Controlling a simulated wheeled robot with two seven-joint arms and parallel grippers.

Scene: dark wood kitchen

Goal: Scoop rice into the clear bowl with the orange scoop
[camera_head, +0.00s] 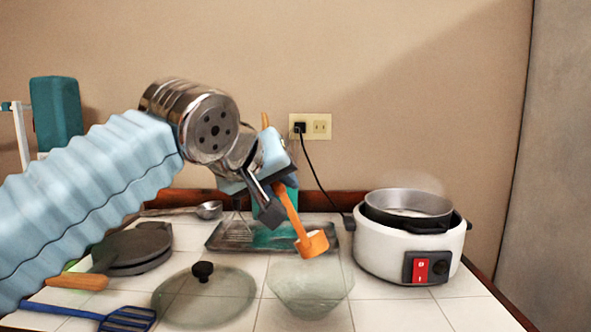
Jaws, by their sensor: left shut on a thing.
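My left gripper (272,185) is shut on the handle of the orange scoop (313,243). The scoop hangs down and to the right from the gripper, its cup above the far part of the clear bowl (310,287). The clear glass bowl stands on the white tiled counter. Whether rice is in the scoop or the bowl cannot be told. The white rice cooker (385,247) stands to the right of the bowl, open, with a dark inner pot (408,226) holding something pale. My right gripper is not in view.
A glass lid (205,300) with a black knob lies left of the bowl. A dark tray (225,238) lies behind. A blue slotted spatula (128,318), a round dark appliance (133,250) and a metal ladle (208,210) are at left. The cooker's cord runs to a wall outlet (319,127).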

